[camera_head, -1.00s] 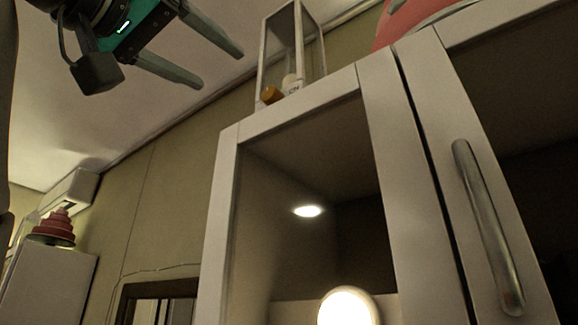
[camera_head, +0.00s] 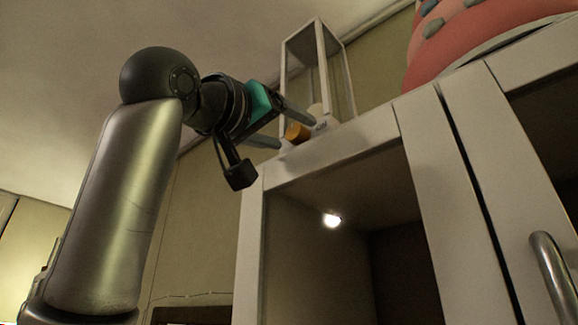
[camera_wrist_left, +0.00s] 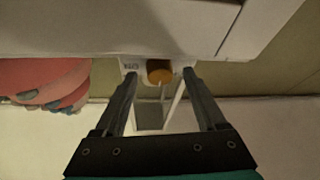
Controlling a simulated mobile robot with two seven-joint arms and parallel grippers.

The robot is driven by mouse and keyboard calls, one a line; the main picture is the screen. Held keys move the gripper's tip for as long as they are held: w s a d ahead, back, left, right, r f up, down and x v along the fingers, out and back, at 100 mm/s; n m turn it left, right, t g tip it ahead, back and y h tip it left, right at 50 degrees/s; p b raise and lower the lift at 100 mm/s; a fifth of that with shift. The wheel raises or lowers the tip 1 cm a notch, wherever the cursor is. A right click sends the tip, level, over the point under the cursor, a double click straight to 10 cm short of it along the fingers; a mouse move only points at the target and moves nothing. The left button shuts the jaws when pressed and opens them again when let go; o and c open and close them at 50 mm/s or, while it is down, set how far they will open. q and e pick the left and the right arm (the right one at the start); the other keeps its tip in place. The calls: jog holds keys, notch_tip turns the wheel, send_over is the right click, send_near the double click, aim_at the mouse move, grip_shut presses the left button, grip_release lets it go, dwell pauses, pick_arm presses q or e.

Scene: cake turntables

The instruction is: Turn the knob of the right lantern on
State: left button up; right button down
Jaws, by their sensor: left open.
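A lantern (camera_head: 327,64) with a white frame and clear panes stands on top of the white cabinet. Its round orange knob (camera_head: 297,132) sits low on the front of its white base, beside small dark lettering. In the left wrist view the knob (camera_wrist_left: 160,72) lies between the fingertips, its far part hidden by the view. My left gripper (camera_head: 294,130) is open, with one finger on either side of the knob. I cannot tell whether a finger touches it. Only this one lantern is in view. My right gripper is not in view.
The white cabinet (camera_head: 420,190) has a lit lamp (camera_head: 332,220) inside and a metal handle (camera_head: 553,275) on its right door. A large pink tiered thing (camera_head: 470,45) with grey lumps stands on top at the right. The space left of the lantern is free.

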pick_arm(q)
jog(key=shift+w+d+r, duration=0.15)
jog(key=shift+w+r, duration=0.05)
jog(key=shift+w, duration=0.05)
grip_shut()
dwell(0.6)
